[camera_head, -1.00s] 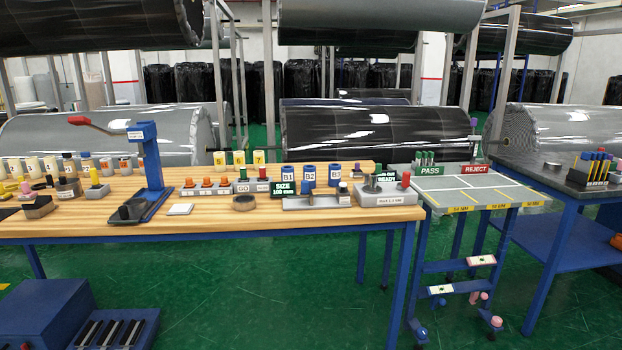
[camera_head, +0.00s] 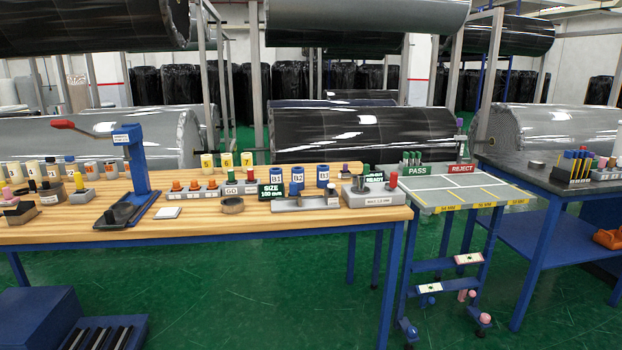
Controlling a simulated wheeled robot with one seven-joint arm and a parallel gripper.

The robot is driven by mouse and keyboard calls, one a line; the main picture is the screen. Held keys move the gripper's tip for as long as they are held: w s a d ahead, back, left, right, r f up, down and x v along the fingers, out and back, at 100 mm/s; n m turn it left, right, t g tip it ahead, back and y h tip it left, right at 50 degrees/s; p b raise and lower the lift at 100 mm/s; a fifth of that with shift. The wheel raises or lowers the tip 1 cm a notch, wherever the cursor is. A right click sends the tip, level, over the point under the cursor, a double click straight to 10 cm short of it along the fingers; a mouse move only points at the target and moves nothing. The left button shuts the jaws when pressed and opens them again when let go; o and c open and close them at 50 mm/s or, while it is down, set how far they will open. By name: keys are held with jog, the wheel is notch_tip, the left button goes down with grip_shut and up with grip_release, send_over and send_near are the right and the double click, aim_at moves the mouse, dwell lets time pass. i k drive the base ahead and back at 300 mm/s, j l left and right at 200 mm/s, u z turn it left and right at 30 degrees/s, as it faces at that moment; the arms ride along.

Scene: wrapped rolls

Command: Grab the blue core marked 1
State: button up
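The blue core marked B1 (camera_head: 277,173) stands upright on the wooden workbench (camera_head: 215,226). Its lower part is hidden behind the dark SIZE sign (camera_head: 271,191). Blue cores B2 (camera_head: 297,177) and B3 (camera_head: 323,175) stand upright to its right in the same row, apart from it. My gripper is not in view.
A blue press (camera_head: 130,165) stands at the bench's left. A grey gauge block (camera_head: 375,194) sits near its right end. A PASS/REJECT table (camera_head: 470,188) and a dark bench (camera_head: 530,162) stand farther right. The green floor (camera_head: 250,290) in front is largely clear.

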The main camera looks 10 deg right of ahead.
aim_at(275, 173)
jog(key=i+u, duration=0.25)
jog(key=i, duration=0.25)
jog(key=i+u, duration=0.2)
jog(key=i, duration=0.3)
jog(key=i+l+u, duration=0.25)
jog(key=i, duration=0.25)
jog(key=i+l+u, duration=0.2)
jog(key=i, duration=0.3)
jog(key=i+l+u, duration=0.25)
jog(key=i, duration=0.25)
